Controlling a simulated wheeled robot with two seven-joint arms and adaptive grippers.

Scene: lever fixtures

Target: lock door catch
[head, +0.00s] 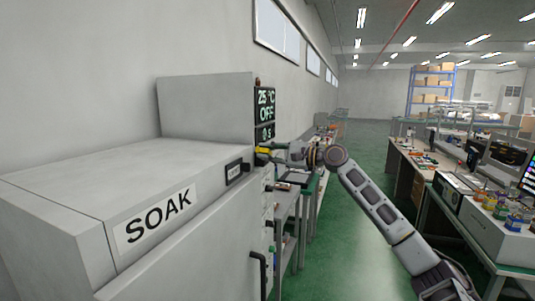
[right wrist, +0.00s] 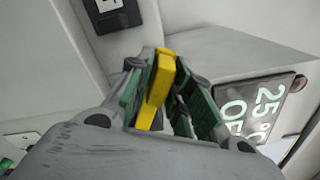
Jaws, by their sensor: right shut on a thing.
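The yellow catch lever (head: 262,149) is on the front of the grey SOAK chamber (head: 85,185), near its top right edge and just below the display. In the right wrist view the yellow lever (right wrist: 157,88) stands between the green-padded fingers. My right gripper (head: 268,153) reaches in from the right and is shut on the lever; its fingers (right wrist: 172,85) hide part of it. The lever's base and the catch's engagement with the door cannot be made out. My left gripper is not in view.
The display (head: 265,106) reads 25 °C and OFF. A dark handle (head: 258,272) is lower on the chamber front. Benches with items (head: 410,160) stand to the right, and shelving (head: 432,88) stands far back. The green floor (head: 350,250) between them is open.

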